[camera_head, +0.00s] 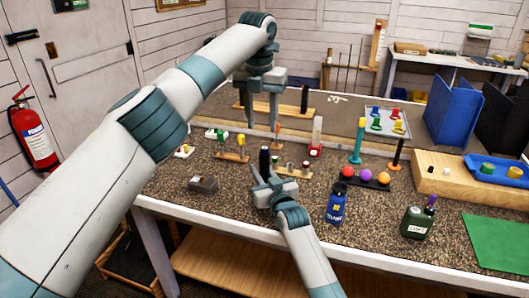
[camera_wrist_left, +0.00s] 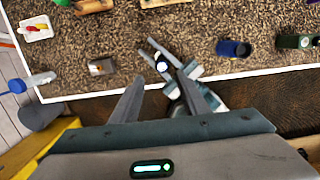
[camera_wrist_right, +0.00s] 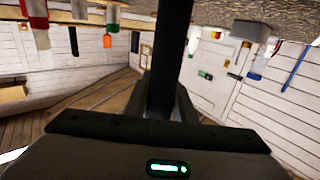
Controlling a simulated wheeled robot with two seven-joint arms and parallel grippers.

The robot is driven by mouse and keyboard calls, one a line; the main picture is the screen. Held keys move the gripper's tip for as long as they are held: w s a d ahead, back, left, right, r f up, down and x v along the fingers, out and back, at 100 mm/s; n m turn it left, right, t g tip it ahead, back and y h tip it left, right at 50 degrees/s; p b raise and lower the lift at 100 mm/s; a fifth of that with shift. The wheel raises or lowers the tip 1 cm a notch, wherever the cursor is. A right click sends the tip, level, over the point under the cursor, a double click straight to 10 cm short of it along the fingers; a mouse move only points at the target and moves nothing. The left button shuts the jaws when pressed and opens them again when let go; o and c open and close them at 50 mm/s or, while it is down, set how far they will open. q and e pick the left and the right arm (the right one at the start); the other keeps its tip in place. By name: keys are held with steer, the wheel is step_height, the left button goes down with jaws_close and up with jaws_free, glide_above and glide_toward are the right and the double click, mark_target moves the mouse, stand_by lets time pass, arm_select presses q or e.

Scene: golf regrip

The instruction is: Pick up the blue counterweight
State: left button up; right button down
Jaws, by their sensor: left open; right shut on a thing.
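I cannot pick out a blue counterweight with certainty. A pale tray (camera_head: 408,133) with small green, yellow and red pieces stands at the back right of the table. A blue tray (camera_head: 478,176) with green and yellow pieces sits on the wooden block. My left gripper (camera_head: 262,108) is open and points down over the middle of the table, with nothing between its fingers. My right gripper (camera_head: 264,183) is shut on a black cylindrical grip (camera_head: 264,160), which stands upright. The grip also fills the middle of the right wrist view (camera_wrist_right: 168,60).
A blue bottle (camera_head: 337,208) and a dark green bottle (camera_head: 414,223) stand near the front edge. A rack with red, purple and orange balls (camera_head: 366,178) lies behind them. A grey box (camera_head: 203,185) is at the left front. A green mat (camera_head: 496,241) lies at right.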

mark_target(264, 147)
arm_select(q)
steer(key=shift+w+f, duration=0.2)
steer(key=shift+f, duration=1.1)
steer(key=shift+w+d+f, duration=0.1)
steer(key=shift+d+f, duration=0.05)
steer(key=shift+f, duration=1.15)
steer(key=shift+w+d+f, duration=0.1)
steer(key=shift+d+f, duration=0.05)
steer(key=shift+f, duration=1.15)
jaws_close()
